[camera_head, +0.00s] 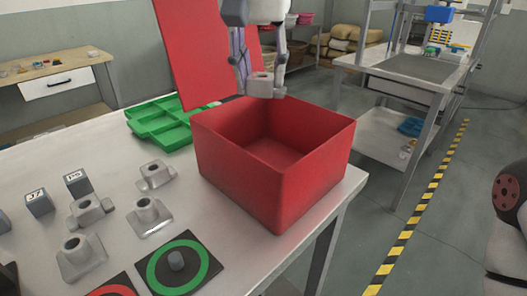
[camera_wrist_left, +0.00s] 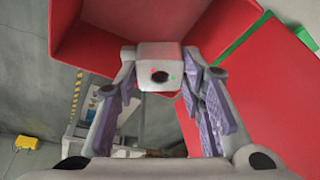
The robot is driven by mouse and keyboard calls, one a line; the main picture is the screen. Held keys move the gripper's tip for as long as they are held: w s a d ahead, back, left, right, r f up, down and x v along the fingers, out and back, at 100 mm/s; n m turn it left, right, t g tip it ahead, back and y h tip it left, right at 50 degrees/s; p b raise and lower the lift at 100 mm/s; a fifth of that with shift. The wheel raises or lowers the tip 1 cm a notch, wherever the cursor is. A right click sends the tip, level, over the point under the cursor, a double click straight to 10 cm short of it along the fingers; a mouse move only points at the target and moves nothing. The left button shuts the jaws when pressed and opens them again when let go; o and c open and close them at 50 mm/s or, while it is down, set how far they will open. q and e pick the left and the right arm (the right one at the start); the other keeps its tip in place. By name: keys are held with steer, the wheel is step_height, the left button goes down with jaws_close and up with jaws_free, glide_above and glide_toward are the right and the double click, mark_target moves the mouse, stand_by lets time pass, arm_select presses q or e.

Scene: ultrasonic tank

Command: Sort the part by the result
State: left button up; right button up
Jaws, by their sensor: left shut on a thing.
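My left gripper (camera_head: 261,88) is shut on a grey metal part (camera_head: 261,82). It holds the part above the back of the open red bin (camera_head: 232,172), near its far rim. The part also shows between the fingers in the left wrist view (camera_wrist_left: 159,53), with a dark round hole in its face. The part of the bin's floor that I can see is bare. Several similar grey parts stand on the table, one of them near the bin (camera_head: 156,176). A black plate with a green ring (camera_head: 177,264) lies at the table's front. My right gripper is not in view.
A red panel (camera_head: 190,50) stands upright behind the bin. A green compartment tray (camera_head: 165,125) lies left of the bin. Dark labelled blocks (camera_head: 38,203) and a partly cut-off red-ringed plate (camera_head: 112,289) are at the left. The bin stands near the table's right edge.

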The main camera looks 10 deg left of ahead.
mark_target(261, 96)
arm_select(q)
steer(key=shift+f, duration=2.25)
steer(key=o, duration=1.3)
steer(key=shift+o, duration=0.2)
steer(key=v, duration=1.2)
